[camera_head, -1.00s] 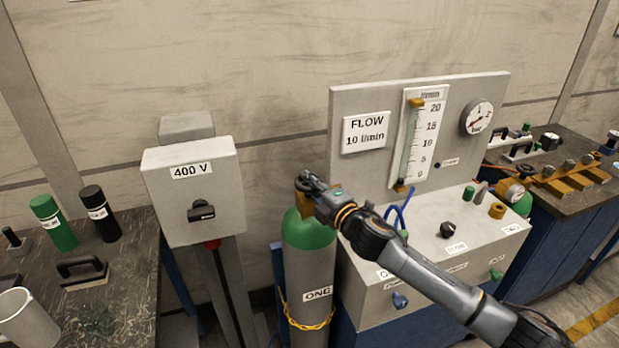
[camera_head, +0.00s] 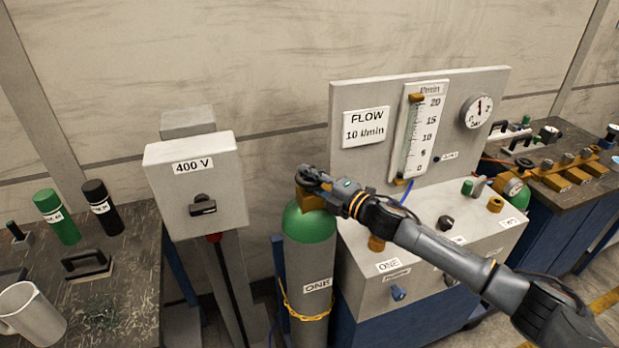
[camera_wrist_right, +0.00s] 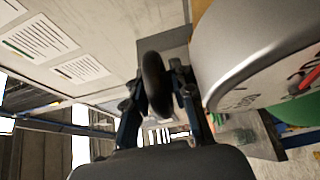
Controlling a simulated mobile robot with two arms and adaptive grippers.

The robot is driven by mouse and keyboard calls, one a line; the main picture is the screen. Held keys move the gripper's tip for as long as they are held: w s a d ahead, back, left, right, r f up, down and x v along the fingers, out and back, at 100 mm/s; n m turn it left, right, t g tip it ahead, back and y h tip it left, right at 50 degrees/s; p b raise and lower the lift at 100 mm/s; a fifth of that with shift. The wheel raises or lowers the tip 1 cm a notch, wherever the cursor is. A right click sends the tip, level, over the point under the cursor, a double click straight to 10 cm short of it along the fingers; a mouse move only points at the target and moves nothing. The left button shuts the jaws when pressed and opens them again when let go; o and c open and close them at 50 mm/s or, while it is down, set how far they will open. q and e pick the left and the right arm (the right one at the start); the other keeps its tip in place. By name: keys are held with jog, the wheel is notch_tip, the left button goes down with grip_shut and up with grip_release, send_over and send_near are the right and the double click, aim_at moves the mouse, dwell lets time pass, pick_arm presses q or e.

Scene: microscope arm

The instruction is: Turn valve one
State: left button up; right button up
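A grey gas cylinder with a green shoulder, labelled ONE (camera_head: 307,262), stands upright in the middle of the head view. On its top is a brass valve (camera_head: 308,200) with a dark handwheel, mostly covered by my right gripper (camera_head: 312,180). In the right wrist view the black handwheel (camera_wrist_right: 155,84) stands edge-on between the two fingers of my right gripper (camera_wrist_right: 160,92). The fingers are closed in on both sides of it. A round gauge (camera_wrist_right: 265,60) is close on the right there. My left gripper is not in view.
A panel (camera_head: 470,125) with a flow tube and dial gauge (camera_head: 477,112) stands behind a grey console (camera_head: 372,290) right of the cylinder. A 400 V switch box (camera_head: 195,185) stands left. A bench (camera_head: 135,260) with a mug and bottles is far left.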

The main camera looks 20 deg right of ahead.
jog(key=shift+s+d, duration=0.1)
jog(key=shift+s, duration=0.1)
jog(key=v, duration=1.1)
jog(key=shift+s+d, duration=0.15)
jog(key=shift+s, duration=0.1)
